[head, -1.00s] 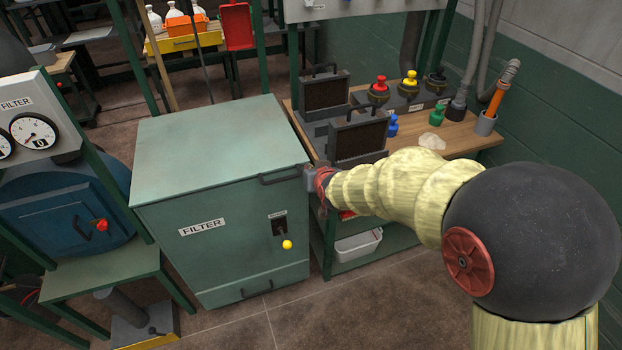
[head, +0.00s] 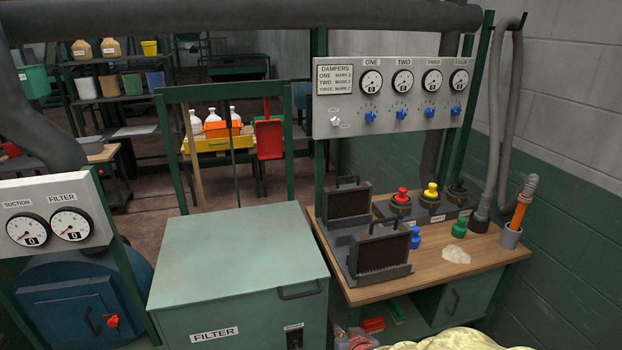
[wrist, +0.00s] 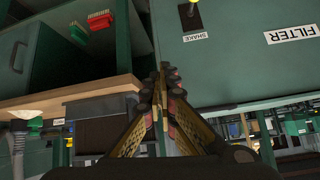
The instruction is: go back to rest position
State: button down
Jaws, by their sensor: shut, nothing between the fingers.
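My gripper (wrist: 163,72) shows in the wrist view with its two fingers together and nothing between them. Its tips point toward the front of the green filter cabinet (wrist: 235,65), beside the shake label. In the head view only the top of my pale-sleeved arm (head: 450,341) shows at the bottom edge, right of the filter cabinet (head: 240,258). Most of the arm and the gripper are cut off there.
A wooden workbench (head: 440,262) with dark filter boxes, coloured knobs and a pale powder heap stands right of the cabinet. A damper gauge panel (head: 395,95) is above it. A blue round-bodied unit (head: 75,300) is at left. Red and green items sit under the bench.

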jog(key=s+d+r+g, duration=0.1)
jog(key=s+d+g, duration=0.15)
jog(key=s, duration=0.45)
jog(key=s+d+r+g, duration=0.1)
jog(key=s+r+g, duration=0.15)
jog(key=s, duration=0.35)
jog(key=s+d+r, duration=0.3)
jog(key=s+r, duration=0.2)
jog(key=r, duration=0.4)
jog(key=s+d+r+t+h, duration=0.1)
jog(key=s+d+r, duration=0.2)
jog(key=s+r, duration=0.3)
notch_tip(320, 180, up, 3)
jog(key=shift+d+r+m+t+h, duration=0.1)
jog(key=shift+d+m+t+h, duration=0.2)
jog(key=shift+s, duration=0.1)
